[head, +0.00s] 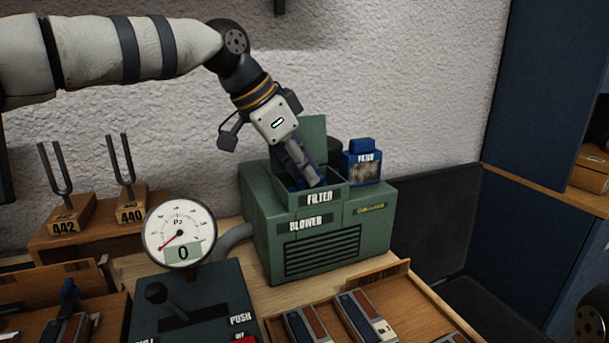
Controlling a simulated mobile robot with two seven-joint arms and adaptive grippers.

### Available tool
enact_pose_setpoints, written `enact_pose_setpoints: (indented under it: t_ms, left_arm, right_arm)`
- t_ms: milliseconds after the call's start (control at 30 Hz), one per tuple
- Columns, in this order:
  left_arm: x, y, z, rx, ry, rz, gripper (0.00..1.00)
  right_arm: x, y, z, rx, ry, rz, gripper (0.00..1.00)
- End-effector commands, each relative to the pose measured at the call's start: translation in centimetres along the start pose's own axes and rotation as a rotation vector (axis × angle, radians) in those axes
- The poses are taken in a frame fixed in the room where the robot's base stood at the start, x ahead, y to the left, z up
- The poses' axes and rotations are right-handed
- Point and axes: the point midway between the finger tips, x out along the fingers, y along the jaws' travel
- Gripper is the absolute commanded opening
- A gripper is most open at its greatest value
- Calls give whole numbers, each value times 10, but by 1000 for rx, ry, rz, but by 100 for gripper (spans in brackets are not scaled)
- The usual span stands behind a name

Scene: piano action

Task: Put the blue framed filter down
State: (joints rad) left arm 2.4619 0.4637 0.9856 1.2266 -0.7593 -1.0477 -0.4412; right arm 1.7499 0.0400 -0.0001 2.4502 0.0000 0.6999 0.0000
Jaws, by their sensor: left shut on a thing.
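My left gripper (312,178) reaches down into the open filter box, marked FILTER (320,197), on top of the green blower (325,240). It is shut on the blue framed filter (291,184). Only a little dark blue shows beside the fingers; the box walls and the gripper hide the rest. I cannot tell whether the filter touches the box floor. The green lid (312,130) stands raised behind the box. My right gripper is not in view.
A blue item with a pale panel (363,168) stands right of the filter box. A pressure gauge (180,234) reading 0 and two tuning forks (124,165) stand to the left. Wooden-and-grey pieces (365,318) lie in front. A rough white wall is close behind.

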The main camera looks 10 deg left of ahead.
Motion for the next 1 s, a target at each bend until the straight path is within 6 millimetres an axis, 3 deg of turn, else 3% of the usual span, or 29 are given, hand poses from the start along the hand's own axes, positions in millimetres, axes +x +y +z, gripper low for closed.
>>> enact_pose_setpoints:
  t_ms: [33,333,367,400,700,767,1000]
  left_arm:
    - [7,0,4,-3,-2,5,0]
    - [5,1,3,-1,0,0,0]
    - [6,1,3,0,1,0,22]
    - [6,1,3,-1,1,0,26]
    - [4,0,2,-1,1,0,26]
    - [-5,0,2,-1,2,-3,26]
    - [-71,0,0,0,7,-7,26]
  right_arm:
    - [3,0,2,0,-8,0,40]
    - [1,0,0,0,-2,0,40]
    - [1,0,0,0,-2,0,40]
    - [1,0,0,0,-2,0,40]
    - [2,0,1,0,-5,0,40]
    - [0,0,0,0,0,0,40]
    - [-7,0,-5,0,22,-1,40]
